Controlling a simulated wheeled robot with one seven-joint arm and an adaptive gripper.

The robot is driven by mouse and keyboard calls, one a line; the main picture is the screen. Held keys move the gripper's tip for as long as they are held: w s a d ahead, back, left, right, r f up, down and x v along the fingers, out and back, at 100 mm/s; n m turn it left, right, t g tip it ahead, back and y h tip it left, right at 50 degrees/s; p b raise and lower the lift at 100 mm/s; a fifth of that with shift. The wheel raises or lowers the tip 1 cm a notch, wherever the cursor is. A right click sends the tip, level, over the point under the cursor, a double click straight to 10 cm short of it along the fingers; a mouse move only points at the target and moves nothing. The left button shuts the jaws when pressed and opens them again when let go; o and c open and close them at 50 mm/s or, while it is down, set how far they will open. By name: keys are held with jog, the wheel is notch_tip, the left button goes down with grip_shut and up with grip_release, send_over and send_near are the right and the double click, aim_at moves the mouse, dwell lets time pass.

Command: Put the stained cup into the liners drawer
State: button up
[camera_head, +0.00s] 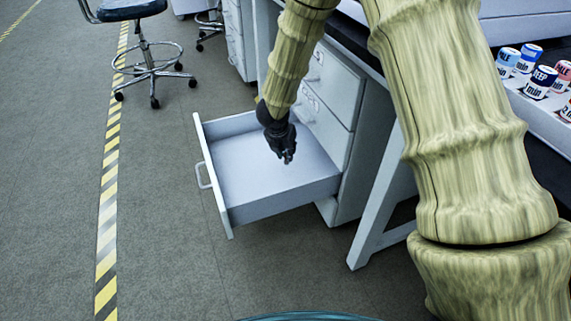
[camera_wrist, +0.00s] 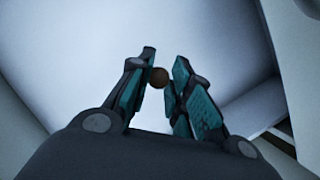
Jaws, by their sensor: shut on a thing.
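The stained cup (camera_wrist: 158,77) shows in the wrist view only as a small dark brown round shape between my fingertips; the rest of it is hidden. My gripper (camera_head: 287,157) is shut on it and points down over the open drawer. In the wrist view, my fingers (camera_wrist: 160,85) stand on both sides of the cup, with the pale drawer floor behind. The liners drawer (camera_head: 236,180) is pulled out of the white cabinet, and its visible floor is bare. I cannot read a label on it. The cup cannot be made out in the head view.
The cabinet (camera_head: 338,85) has shut drawers above the open one. A white table leg (camera_head: 378,200) stands to its right. Several labelled jars (camera_head: 541,80) stand on the bench at right. A wheeled stool (camera_head: 147,65) is at the back left. The floor left of the drawer is clear.

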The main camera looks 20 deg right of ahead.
aim_at(285, 156)
jog(key=shift+f+b, duration=1.05)
jog(key=shift+f, duration=1)
jog(key=shift+f, duration=0.2)
jog(key=o, duration=0.8)
jog(key=shift+r, duration=0.2)
jog(key=shift+a+r, duration=0.1)
jog(key=shift+r, duration=0.15)
jog(key=p+v, duration=0.5)
jog(key=v, duration=0.6)
jog(key=shift+s+a+r, duration=0.1)
jog(key=shift+s+r, duration=0.05)
jog(key=shift+r, duration=0.05)
